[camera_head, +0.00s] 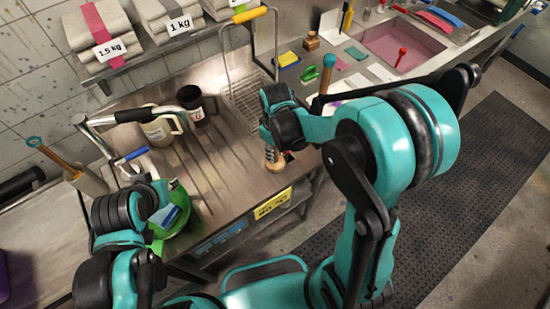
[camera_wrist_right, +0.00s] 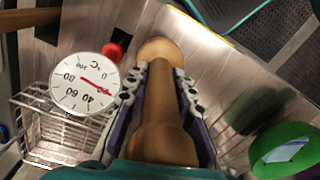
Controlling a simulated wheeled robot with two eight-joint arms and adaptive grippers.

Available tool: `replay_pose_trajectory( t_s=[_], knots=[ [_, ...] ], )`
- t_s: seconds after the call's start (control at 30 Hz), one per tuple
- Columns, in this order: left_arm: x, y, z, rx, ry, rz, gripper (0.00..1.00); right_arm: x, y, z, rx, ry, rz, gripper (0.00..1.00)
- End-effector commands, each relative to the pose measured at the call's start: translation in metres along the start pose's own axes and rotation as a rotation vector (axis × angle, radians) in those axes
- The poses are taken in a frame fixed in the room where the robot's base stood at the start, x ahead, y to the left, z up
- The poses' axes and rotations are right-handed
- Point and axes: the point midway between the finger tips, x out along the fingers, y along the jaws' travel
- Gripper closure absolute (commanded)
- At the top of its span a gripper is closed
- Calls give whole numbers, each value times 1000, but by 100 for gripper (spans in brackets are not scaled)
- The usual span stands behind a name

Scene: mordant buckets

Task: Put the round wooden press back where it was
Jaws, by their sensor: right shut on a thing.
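My right gripper (camera_head: 272,148) is over the front part of the steel drainboard (camera_head: 215,165), near its front edge. In the right wrist view, the gripper (camera_wrist_right: 162,75) is shut around the shaft of the round wooden press (camera_wrist_right: 165,135), which has a rounded end beyond the fingers. In the head view, the light-brown lower part of the press (camera_head: 273,163) shows beneath the gripper; whether it touches the steel is unclear. My left arm is at the lower left by a green bucket (camera_head: 180,238); its fingertips are hidden.
A wire basket (camera_head: 247,98) stands behind the right gripper. A beige jug (camera_head: 157,130) and a dark cup (camera_head: 194,103) stand at the back left. A white dial thermometer (camera_wrist_right: 84,84) shows in the wrist view. A pink-stained sink (camera_head: 400,50) lies at the upper right.

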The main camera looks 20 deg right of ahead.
Motion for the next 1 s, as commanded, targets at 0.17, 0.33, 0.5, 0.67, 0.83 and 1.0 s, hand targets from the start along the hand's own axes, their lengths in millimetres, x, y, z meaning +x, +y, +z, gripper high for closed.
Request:
replay_pose_trajectory(
  t_s=[0.17, 0.33, 0.5, 0.67, 0.83, 1.0],
  knots=[
    [7, 0, 5, 0, 0, 0, 71, 29, 1, 0, 0, 0, 0, 100],
    [8, 0, 6, 0, 0, 0, 71, 37, 1, 0, 0, 0, 0, 100],
    [7, 0, 5, 0, 0, 0, 71, 36, 1, 0, 0, 0, 0, 100],
    [11, 0, 8, 0, 0, 0, 71, 40, 1, 0, 0, 0, 0, 73],
    [10, 0, 7, 0, 0, 0, 71, 39, 1, 0, 0, 0, 0, 55],
    [10, 0, 7, 0, 0, 0, 71, 39, 1, 0, 0, 0, 0, 55]
  ],
)
